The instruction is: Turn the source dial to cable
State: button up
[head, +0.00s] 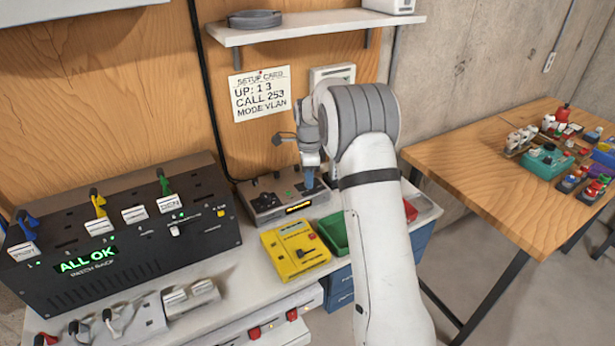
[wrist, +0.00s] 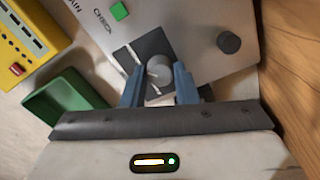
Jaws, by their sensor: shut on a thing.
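A grey tester box (head: 262,213) stands on the bench against the wooden wall, with small knobs on top and a lit yellow display on its front. My gripper (head: 308,178) points down over its right part. In the wrist view the two blue fingers of my gripper (wrist: 160,86) are shut around a round grey dial (wrist: 158,68), one on each side. A dark plate lies under this dial. A second, darker knob (wrist: 229,42) stands apart from it. My fingers hide part of the plate, and I cannot read the source or cable marks.
A yellow meter (head: 296,252) and a green tray (head: 335,236) sit in front of the box. A black patch rack (head: 120,255) reads "ALL OK" at the left. A shelf (head: 300,26) hangs above; a wooden table (head: 465,160) stands at the right.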

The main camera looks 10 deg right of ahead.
jog(key=shift+c, duration=1.4)
jog(key=shift+a, duration=0.2)
jog(key=shift+c, duration=0.4)
jog(key=shift+d, duration=0.15)
